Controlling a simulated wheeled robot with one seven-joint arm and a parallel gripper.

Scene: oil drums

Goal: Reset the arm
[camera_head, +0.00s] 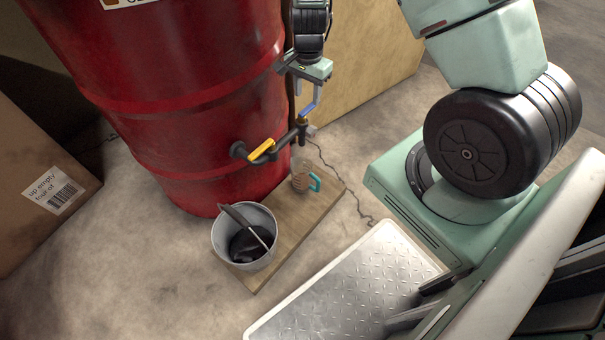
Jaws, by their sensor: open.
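My gripper (303,92) hangs at the top centre, pointing down beside the red oil drum (190,110). Its fingers are apart and I see nothing held between them. It is just above the blue-handled part (307,110) of the tap; I cannot tell whether they touch. The tap's pipe comes out of the drum's side and carries a yellow handle (261,149). The upper part of my arm shows at the top right, and the links between are out of view.
Below the tap, a mug with a teal handle (301,181) stands on a wooden board (293,222). A metal bucket (222,243) with dark contents stands at the board's near end. A cardboard box (32,170) is at left, a wooden panel (365,55) behind. Bare floor lies front left.

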